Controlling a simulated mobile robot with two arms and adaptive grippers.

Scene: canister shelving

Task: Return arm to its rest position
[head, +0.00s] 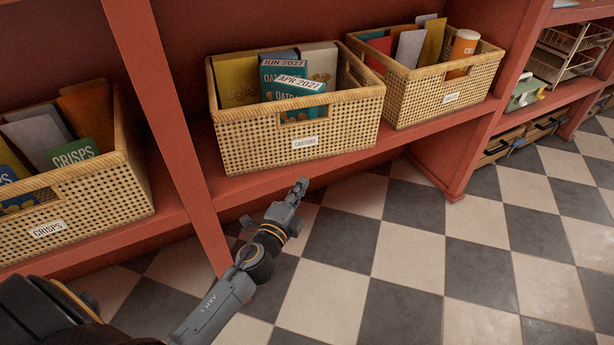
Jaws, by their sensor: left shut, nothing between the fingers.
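My left gripper (299,187) is at the end of my left arm, which comes in from the lower left. It is shut and empty, in front of the red shelf and a little below the basket labelled CARTONS (300,155). It looks apart from the basket and the shelf edge, over the tiled floor. My right gripper is not in view.
A red shelf (340,164) holds the CARTONS basket, a CRISPS basket (80,214) at left and another labelled basket (447,98) at right. A red upright (160,120) stands left of the gripper. The checkered floor (400,255) is clear at right.

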